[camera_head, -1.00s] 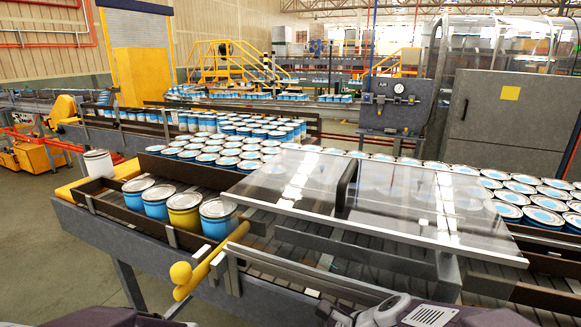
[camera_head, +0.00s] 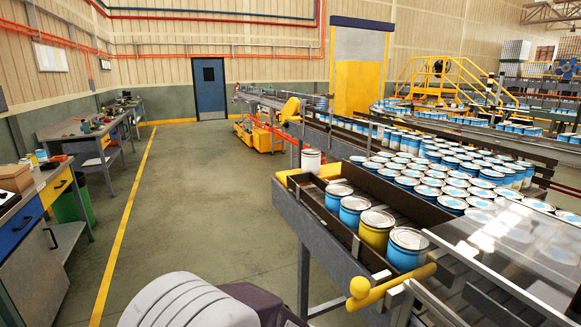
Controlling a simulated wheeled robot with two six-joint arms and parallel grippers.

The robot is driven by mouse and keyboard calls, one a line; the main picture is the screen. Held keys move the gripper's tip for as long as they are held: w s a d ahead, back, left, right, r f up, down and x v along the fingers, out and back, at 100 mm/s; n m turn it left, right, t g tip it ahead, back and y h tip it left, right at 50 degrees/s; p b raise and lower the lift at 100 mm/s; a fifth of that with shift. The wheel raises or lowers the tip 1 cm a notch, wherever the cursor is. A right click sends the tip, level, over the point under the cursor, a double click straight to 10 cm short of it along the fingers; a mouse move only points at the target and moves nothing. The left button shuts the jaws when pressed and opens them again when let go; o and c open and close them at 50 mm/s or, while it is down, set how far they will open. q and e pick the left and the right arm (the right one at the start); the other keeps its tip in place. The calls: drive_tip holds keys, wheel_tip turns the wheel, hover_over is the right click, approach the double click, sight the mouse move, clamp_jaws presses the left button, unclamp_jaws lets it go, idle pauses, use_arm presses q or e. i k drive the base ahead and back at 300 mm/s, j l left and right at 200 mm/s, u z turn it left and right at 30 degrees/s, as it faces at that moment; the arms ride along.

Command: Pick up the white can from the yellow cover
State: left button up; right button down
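The white can (camera_head: 311,161) stands upright on the yellow cover (camera_head: 322,173) at the far left corner of the conveyor, right of the picture's middle. Its front is plain white and its lower edge meets the cover. Part of my own body shows at the bottom of the picture, but neither gripper is in view.
A row of blue cans (camera_head: 354,210) and one yellow can (camera_head: 376,230) stands in the near channel. A dark side rail (camera_head: 345,235) and a yellow round-ended bar (camera_head: 395,287) edge the conveyor. Open floor (camera_head: 205,200) lies to its left, with workbenches (camera_head: 95,135) beyond.

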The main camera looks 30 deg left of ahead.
sight(310, 157)
drive_tip(key=u, duration=0.9)
drive_tip(key=i+j+u, duration=0.25)
drive_tip(key=j, duration=0.25)
drive_tip(key=i+j+u, duration=0.3)
drive_tip(key=i, duration=0.25)
drive_tip(key=i+j+u, duration=0.15)
drive_tip(key=i+u, duration=0.15)
drive_tip(key=i, duration=0.3)
drive_tip(key=i+z, duration=0.45)
drive_tip(key=i+j+z, duration=0.1)
drive_tip(key=z, duration=0.35)
drive_tip(key=i+j+z, duration=0.3)
drive_tip(key=z, duration=0.2)
drive_tip(key=i+j+z, duration=0.4)
